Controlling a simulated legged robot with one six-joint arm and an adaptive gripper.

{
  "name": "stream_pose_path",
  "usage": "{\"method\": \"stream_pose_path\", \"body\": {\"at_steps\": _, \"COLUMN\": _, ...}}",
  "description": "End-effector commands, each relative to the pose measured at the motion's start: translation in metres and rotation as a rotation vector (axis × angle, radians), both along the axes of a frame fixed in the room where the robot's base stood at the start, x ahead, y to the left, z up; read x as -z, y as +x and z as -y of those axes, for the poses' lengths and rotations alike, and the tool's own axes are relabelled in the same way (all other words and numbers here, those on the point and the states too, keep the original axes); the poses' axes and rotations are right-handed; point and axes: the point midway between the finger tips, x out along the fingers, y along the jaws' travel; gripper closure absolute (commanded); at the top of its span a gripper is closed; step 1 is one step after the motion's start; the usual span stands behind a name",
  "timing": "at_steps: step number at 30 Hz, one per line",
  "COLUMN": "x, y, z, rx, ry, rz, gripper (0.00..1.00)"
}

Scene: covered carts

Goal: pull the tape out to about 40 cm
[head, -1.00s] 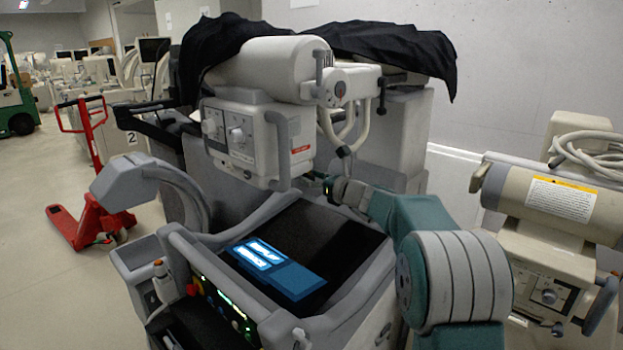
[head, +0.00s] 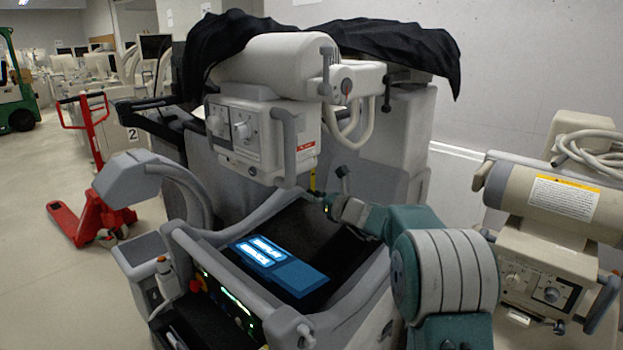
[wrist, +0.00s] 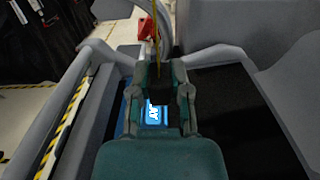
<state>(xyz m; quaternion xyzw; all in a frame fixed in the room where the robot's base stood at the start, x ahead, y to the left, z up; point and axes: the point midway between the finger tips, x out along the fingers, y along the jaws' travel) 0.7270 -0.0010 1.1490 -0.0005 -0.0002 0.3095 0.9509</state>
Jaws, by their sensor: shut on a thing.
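A thin yellow tape (head: 313,181) hangs from the underside of the white tube head (head: 262,140) in the head view. It runs down to my gripper (head: 320,198), which is just below the head and above the cart's dark top. In the wrist view the tape (wrist: 156,38) comes down from the top edge to my gripper (wrist: 158,68). The fingers are shut on the tape's lower end, which they hide. The tape looks straight, and only a short length shows in the head view.
The cart's lit blue screen (head: 280,267) lies below and left of my gripper. A grey handle (head: 285,145) hangs on the tube head's front. A second machine (head: 560,240) stands at the right. A red pallet jack (head: 95,215) stands on open floor at the left.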

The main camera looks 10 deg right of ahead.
Motion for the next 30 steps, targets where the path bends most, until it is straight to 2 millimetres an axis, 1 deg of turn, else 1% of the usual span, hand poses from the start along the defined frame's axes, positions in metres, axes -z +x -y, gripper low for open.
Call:
{"method": "stream_pose_path", "body": {"at_steps": 1, "x": 0.022, "y": 0.0, "z": 0.001, "rx": 0.0, "ry": 0.002, "rz": -0.013, "gripper": 1.0}}
{"method": "stream_pose_path", "body": {"at_steps": 3, "x": 0.043, "y": 0.0, "z": 0.001, "rx": 0.001, "ry": 0.002, "rz": -0.014, "gripper": 1.0}}
{"method": "stream_pose_path", "body": {"at_steps": 6, "x": 0.069, "y": -0.001, "z": 0.001, "rx": 0.001, "ry": 0.001, "rz": -0.012, "gripper": 1.0}}
{"method": "stream_pose_path", "body": {"at_steps": 9, "x": 0.087, "y": -0.001, "z": 0.001, "rx": 0.001, "ry": 0.0, "rz": -0.01, "gripper": 1.0}}
{"method": "stream_pose_path", "body": {"at_steps": 13, "x": 0.097, "y": -0.001, "z": 0.001, "rx": 0.002, "ry": -0.003, "rz": -0.007, "gripper": 1.0}}
{"method": "stream_pose_path", "body": {"at_steps": 22, "x": 0.097, "y": -0.002, "z": 0.001, "rx": 0.002, "ry": -0.002, "rz": -0.006, "gripper": 1.0}}
{"method": "stream_pose_path", "body": {"at_steps": 23, "x": 0.097, "y": -0.002, "z": 0.001, "rx": 0.002, "ry": -0.002, "rz": -0.006, "gripper": 0.67}}
{"method": "stream_pose_path", "body": {"at_steps": 24, "x": 0.097, "y": -0.002, "z": 0.001, "rx": 0.002, "ry": -0.001, "rz": -0.005, "gripper": 0.5}}
{"method": "stream_pose_path", "body": {"at_steps": 25, "x": 0.097, "y": -0.002, "z": 0.001, "rx": 0.002, "ry": -0.001, "rz": -0.005, "gripper": 0.4}}
{"method": "stream_pose_path", "body": {"at_steps": 30, "x": 0.096, "y": -0.001, "z": 0.0, "rx": 0.001, "ry": -0.002, "rz": -0.004, "gripper": 0.4}}
